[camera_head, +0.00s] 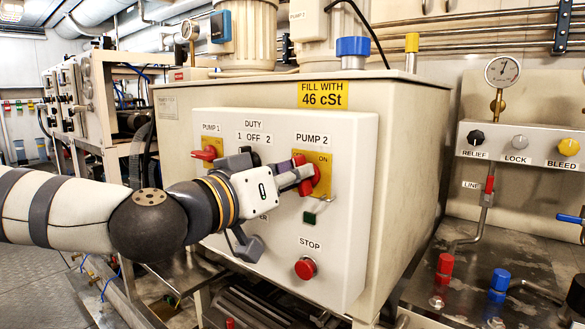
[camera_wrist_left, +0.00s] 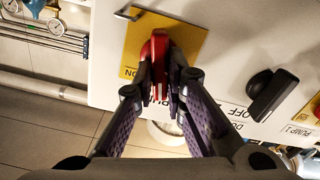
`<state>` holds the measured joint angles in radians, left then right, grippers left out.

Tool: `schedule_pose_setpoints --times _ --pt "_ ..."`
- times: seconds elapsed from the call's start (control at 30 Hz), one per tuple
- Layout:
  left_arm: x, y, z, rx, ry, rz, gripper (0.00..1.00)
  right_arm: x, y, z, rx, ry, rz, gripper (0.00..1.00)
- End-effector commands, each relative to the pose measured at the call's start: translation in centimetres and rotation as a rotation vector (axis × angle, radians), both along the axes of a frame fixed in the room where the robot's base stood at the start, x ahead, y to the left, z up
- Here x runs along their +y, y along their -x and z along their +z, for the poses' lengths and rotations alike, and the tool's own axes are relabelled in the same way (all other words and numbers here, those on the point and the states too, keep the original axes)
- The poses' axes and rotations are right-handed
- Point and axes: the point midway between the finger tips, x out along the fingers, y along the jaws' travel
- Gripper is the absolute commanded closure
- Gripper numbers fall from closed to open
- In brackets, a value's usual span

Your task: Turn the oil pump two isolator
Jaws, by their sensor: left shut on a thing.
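The oil pump two isolator is a red rotary handle (camera_head: 318,176) on a yellow plate (camera_head: 326,163) under the PUMP 2 label, on the right of a pale control panel (camera_head: 345,225). My left gripper (camera_head: 302,174) reaches it from the left and is shut on the handle. In the left wrist view the red handle (camera_wrist_left: 157,60) lies between the two fingers (camera_wrist_left: 158,85), against the yellow plate (camera_wrist_left: 180,40). The fingers hide part of the handle, so its exact angle is hard to read. My right gripper is not in view.
On the same panel are the red PUMP 1 handle (camera_head: 205,153), a black DUTY knob (camera_wrist_left: 270,95), a green button (camera_head: 310,217) and a red STOP button (camera_head: 305,268). A valve panel (camera_head: 518,145) stands at right. Pipes and red and blue caps rise from the bench there.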

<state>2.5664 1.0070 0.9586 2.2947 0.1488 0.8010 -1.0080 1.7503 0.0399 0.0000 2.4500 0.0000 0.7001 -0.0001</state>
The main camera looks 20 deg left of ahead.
Motion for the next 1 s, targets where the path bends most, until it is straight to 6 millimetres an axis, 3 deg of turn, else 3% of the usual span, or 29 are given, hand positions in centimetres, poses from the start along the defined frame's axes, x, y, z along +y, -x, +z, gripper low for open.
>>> schedule_pose_setpoints --times 0.4,1.0 --pt "0.2 0.0 0.2 0.130 0.369 -0.003 1.00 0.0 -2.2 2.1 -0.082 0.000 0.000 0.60" --pt "0.5 -0.2 -0.5 0.325 0.896 -0.002 1.00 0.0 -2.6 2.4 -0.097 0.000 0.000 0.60"
